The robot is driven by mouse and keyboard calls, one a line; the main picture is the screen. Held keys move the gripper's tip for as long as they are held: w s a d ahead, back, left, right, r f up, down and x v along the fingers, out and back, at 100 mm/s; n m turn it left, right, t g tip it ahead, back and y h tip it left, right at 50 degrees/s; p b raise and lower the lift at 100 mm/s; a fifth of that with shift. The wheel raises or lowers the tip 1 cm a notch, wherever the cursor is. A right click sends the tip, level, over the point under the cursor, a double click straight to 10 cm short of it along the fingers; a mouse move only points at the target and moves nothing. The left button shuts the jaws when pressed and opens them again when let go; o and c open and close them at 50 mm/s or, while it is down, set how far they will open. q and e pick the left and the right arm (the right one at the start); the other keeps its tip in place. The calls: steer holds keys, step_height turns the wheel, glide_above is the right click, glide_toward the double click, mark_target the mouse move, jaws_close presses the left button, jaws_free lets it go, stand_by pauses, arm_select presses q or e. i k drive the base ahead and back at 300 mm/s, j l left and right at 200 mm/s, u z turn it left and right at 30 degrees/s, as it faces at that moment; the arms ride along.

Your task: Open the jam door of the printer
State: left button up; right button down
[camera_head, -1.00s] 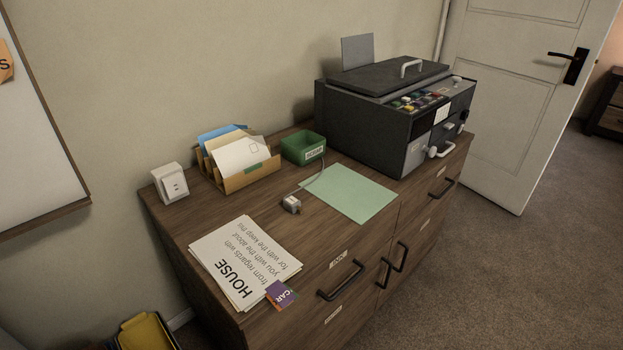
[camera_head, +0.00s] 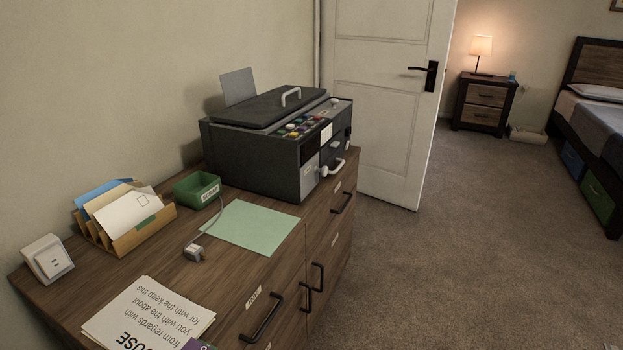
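The printer (camera_head: 250,160) is a dark grey box at the far end of the wooden dresser, against the wall. Its lid (camera_head: 270,106) with a pale handle is down, and a grey sheet stands up behind it. Coloured buttons line the top front edge. The front face, turned to the right, is seen at a steep angle. It has a light grey panel (camera_head: 309,178) with a white knob (camera_head: 324,171) and a white handle (camera_head: 338,166) beside it. I cannot tell which part is the jam door; no panel looks swung open. Neither of my grippers shows.
The dresser (camera_head: 235,276) carries a green blotter sheet (camera_head: 250,226), a plug with cable (camera_head: 194,252), a green bin (camera_head: 197,189), a letter holder (camera_head: 146,236), an outlet box (camera_head: 48,259) and papers (camera_head: 150,316). A white door (camera_head: 388,100) stands behind the printer. Carpet at right is clear.

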mark_target(309, 174)
steer(key=i+l+u, duration=0.65)
steer(key=i+l, duration=0.05)
steer(key=i, duration=0.05)
